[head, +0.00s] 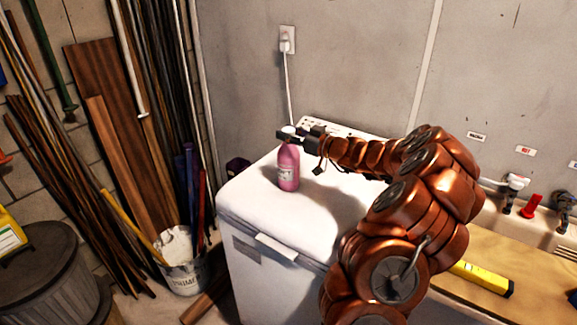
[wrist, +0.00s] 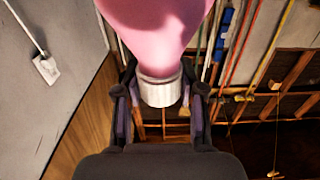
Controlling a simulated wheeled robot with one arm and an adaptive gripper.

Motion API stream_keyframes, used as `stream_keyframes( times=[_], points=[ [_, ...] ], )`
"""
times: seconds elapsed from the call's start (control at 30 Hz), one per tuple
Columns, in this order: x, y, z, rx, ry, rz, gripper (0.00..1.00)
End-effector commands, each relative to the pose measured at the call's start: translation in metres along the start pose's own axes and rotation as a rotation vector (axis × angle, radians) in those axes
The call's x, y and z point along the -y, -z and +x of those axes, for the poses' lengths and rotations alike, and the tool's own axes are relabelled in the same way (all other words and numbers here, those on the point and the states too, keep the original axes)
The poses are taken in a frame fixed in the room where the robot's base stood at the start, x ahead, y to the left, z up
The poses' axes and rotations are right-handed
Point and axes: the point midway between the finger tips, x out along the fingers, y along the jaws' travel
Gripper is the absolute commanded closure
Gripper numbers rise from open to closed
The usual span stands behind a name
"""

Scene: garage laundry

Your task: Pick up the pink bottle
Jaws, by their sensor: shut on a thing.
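The pink bottle (head: 288,167) is upright over the white top of the washer-like appliance (head: 250,200) in the head view. I cannot tell whether its base touches the top. It has a pale label and a white cap. My gripper (head: 288,135) reaches it from the right and is shut around the cap end. In the wrist view, the bottle's pink body (wrist: 160,30) fills the top middle, and its white cap sits between the two dark fingers of my gripper (wrist: 160,90).
A wall outlet (head: 287,40) with a cord is behind the appliance. Wood planks and poles (head: 120,150) lean at the left, by a white bucket (head: 182,262). A wooden counter (head: 480,285) with a yellow level (head: 482,278) is at the right. The appliance top is otherwise mostly clear.

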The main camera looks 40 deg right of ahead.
Motion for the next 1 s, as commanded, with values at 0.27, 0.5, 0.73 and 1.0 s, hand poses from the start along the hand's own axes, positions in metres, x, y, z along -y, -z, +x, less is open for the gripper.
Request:
stream_keyframes(
  times=[0.27, 0.5, 0.73, 1.0],
  points=[
    [0.0002, -0.0001, 0.0001, 0.0, 0.0, 0.0, 1.0],
    [0.0002, -0.0001, 0.0001, 0.0, 0.001, 0.0, 1.0],
    [0.0001, 0.0003, 0.0001, 0.0, 0.0, 0.0, 1.0],
    [0.0002, 0.0067, 0.0003, -0.001, 0.001, -0.003, 1.0]
  ],
)
